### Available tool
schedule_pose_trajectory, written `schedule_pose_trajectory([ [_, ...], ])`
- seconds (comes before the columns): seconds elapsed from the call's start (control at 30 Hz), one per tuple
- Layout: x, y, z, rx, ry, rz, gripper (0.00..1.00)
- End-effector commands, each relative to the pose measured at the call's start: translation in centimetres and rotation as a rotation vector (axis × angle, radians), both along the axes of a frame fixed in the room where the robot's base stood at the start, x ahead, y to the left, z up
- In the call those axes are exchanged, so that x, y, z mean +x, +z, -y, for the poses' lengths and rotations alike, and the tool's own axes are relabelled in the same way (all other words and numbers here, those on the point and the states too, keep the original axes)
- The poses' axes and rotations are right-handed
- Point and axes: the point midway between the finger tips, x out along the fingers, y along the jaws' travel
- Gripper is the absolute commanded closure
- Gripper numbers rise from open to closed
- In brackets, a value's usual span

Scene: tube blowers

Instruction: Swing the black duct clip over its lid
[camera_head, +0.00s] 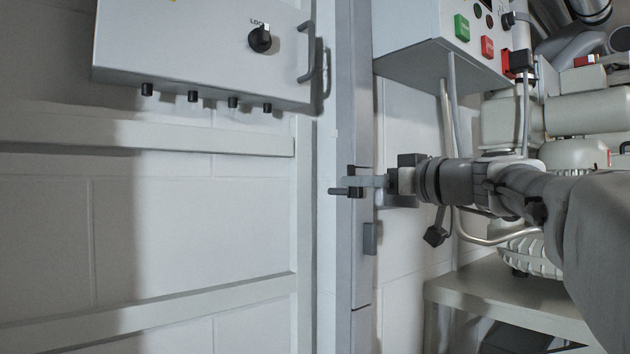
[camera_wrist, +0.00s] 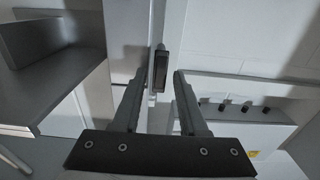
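The duct clip (camera_wrist: 160,68) is a small dark upright piece on the narrow duct strip in the wrist view. It shows just beyond and between my fingertips, not gripped. In the head view a dark grey block, apparently this clip (camera_head: 370,238), sits on the right side of the upright duct (camera_head: 360,275), a little below my gripper. My gripper (camera_wrist: 156,80) has its two grey fingers apart, with nothing between the tips. In the head view my gripper (camera_head: 357,186) reaches left across the duct; its dark tips overlap the duct, so contact there is unclear. I cannot make out the lid separately.
A white cabinet (camera_head: 200,50) with a LOCK knob (camera_head: 260,38) hangs at upper left. A control box (camera_head: 430,40) with green and red buttons is at upper right. A shelf (camera_head: 500,292) and pale machinery (camera_head: 590,112) stand right. The wall left of the duct carries pale rails.

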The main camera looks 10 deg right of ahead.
Motion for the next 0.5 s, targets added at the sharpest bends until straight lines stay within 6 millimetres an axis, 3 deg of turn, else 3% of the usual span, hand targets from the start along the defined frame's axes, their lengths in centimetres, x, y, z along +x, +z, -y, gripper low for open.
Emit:
schedule_pose_trajectory([
  [0.03,-0.02,0.01,0.01,0.0,0.0,0.0,0.69],
  [0.2,-0.02,0.02,0.02,0.0,0.0,0.0,0.99],
  [0.5,-0.04,0.02,0.03,0.002,0.0,-0.001,1.0],
])
